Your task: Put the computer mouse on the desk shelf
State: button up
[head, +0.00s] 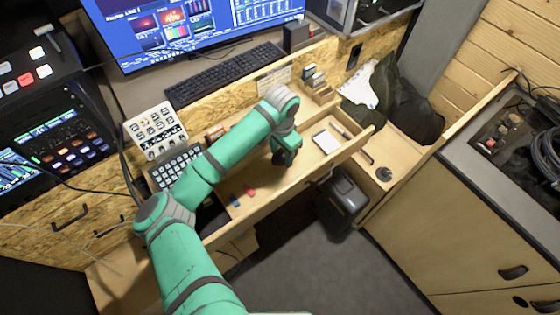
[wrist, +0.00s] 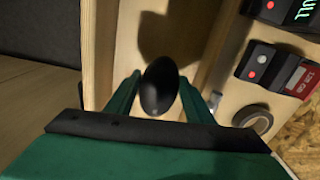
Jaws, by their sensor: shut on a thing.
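My gripper (wrist: 160,82) has green fingers closed on the sides of a black, oval computer mouse (wrist: 160,88). In the wrist view the mouse is above a pale wooden surface, with a dark shadow beyond it. In the head view my gripper (head: 285,152) is over the wooden tray-like desk section (head: 290,188), left of the notepad. The mouse is hard to make out there. A raised wooden ledge (head: 215,87) carrying the keyboard runs behind; I cannot tell whether this is the desk shelf.
A notepad (head: 325,141) and red (head: 251,191) and blue (head: 235,200) pieces lie in the wooden section. The keyboard (head: 223,75) and monitor (head: 190,25) stand behind. A dark bag (head: 405,105) is at right. The wrist view shows a tape roll (wrist: 252,118) and small devices.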

aim_at(280, 161)
jog(key=shift+a+f, duration=0.15)
jog(key=shift+f, duration=1.05)
jog(key=shift+a+f, duration=0.15)
jog(key=shift+f, duration=1)
